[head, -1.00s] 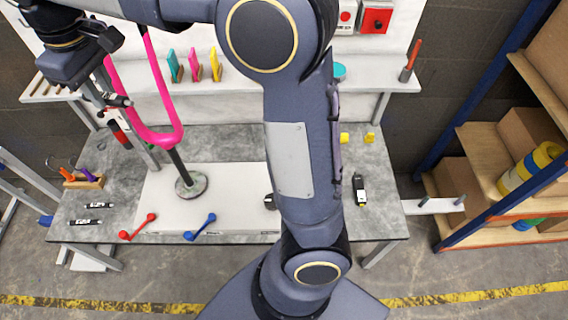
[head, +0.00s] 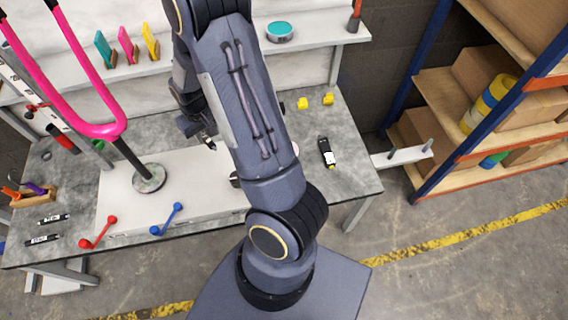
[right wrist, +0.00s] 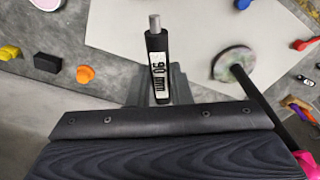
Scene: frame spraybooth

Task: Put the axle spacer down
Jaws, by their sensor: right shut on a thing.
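The axle spacer, which I take to be the black cylinder (right wrist: 158,72) with a white label and silver tip, is in my right gripper in the right wrist view. My right gripper (right wrist: 165,98) is shut on it, with its lower end near the jaws. In the head view my right gripper (head: 207,138) is at the rear of the worktable (head: 350,183), behind my arm. The held piece barely shows there. The gap between it and the table cannot be judged. My left gripper is not in view.
Red (head: 98,232) and blue (head: 167,219) handles lie at the front. Yellow blocks (head: 303,103) and a black-and-white device (head: 326,152) lie right. The white board (head: 200,185) has bare surface.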

